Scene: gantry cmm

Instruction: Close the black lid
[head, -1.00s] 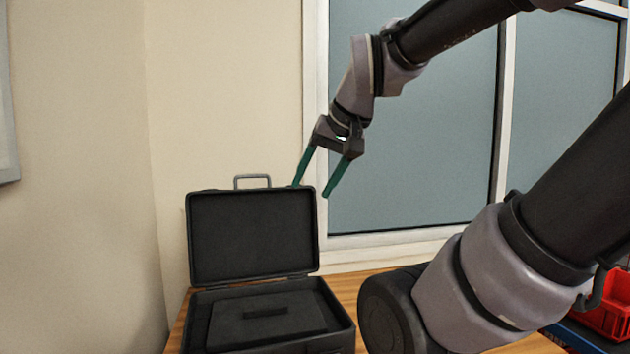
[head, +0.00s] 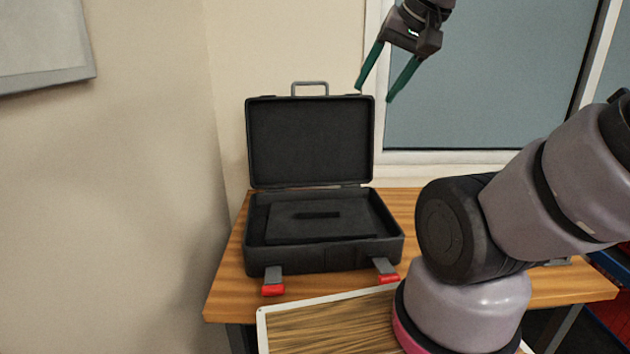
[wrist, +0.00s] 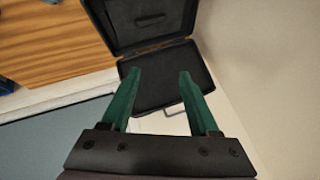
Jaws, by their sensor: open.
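The black lid (head: 310,140) stands upright, open, at the back of a black case (head: 330,253) on the wooden table. A grey handle (head: 310,84) sticks up from the lid's top edge. My gripper (head: 374,96) is open and empty, with its green fingers pointing down near the lid's top right corner. In the wrist view, the lid (wrist: 165,82) lies beyond and between the fingers of my gripper (wrist: 153,75). I cannot tell whether a finger touches the lid.
Two red-tipped latches hang at the case front, the left one (head: 272,282) and the right one (head: 387,271). A wall and a window (head: 470,90) stand close behind the case. The wooden table (head: 228,290) has bare room left of the case. A white-edged board (head: 330,318) lies in front.

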